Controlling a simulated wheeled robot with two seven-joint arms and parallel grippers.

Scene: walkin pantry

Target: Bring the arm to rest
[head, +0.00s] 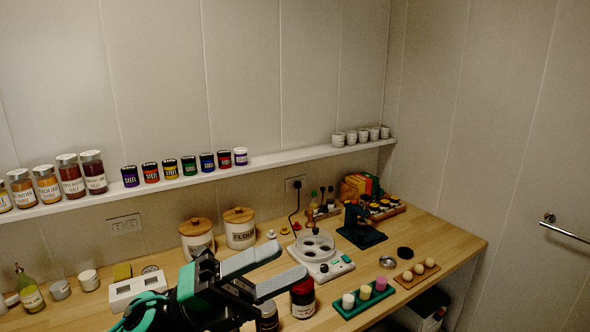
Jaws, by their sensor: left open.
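My left gripper (268,274) is in the lower middle of the head view, above the wooden counter (440,243). Its two grey fingers are spread apart and point right, with nothing between them. Part of the arm behind it shows in black and teal. My right gripper is not in view.
A white appliance with a round tray (318,246) stands right of the fingers. A green tray (364,302) with small cups, an egg holder (417,273) and two canisters (239,228) are nearby. A shelf of jars (218,175) runs above. The counter's right end is clear.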

